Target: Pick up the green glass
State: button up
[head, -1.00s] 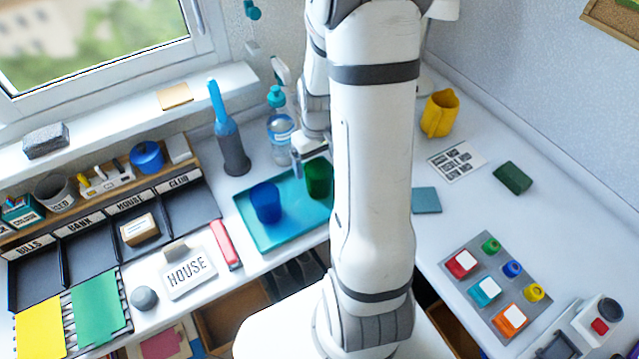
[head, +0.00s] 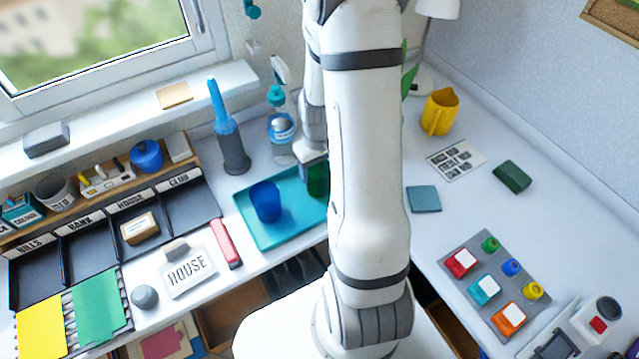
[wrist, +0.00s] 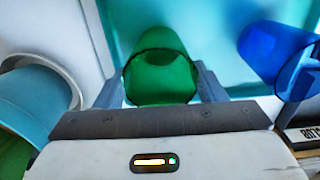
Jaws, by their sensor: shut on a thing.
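The green glass (wrist: 163,75) sits between the two fingers of my gripper (wrist: 162,88) in the wrist view, with a finger against each side. In the head view the green glass (head: 317,180) stands over the right part of the teal tray (head: 285,232), partly hidden by my arm. My gripper (head: 314,160) is shut on it from above. I cannot tell whether the glass touches the tray.
A blue glass (head: 266,202) stands on the tray to the left; it also shows in the wrist view (wrist: 272,55). A blue-handled brush in a grey holder (head: 232,150) and a spray bottle (head: 281,125) stand behind. A yellow cup (head: 440,112) is at right.

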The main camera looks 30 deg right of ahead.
jog(key=c, duration=0.8)
jog(key=shift+o, duration=0.2)
jog(key=shift+r, duration=0.1)
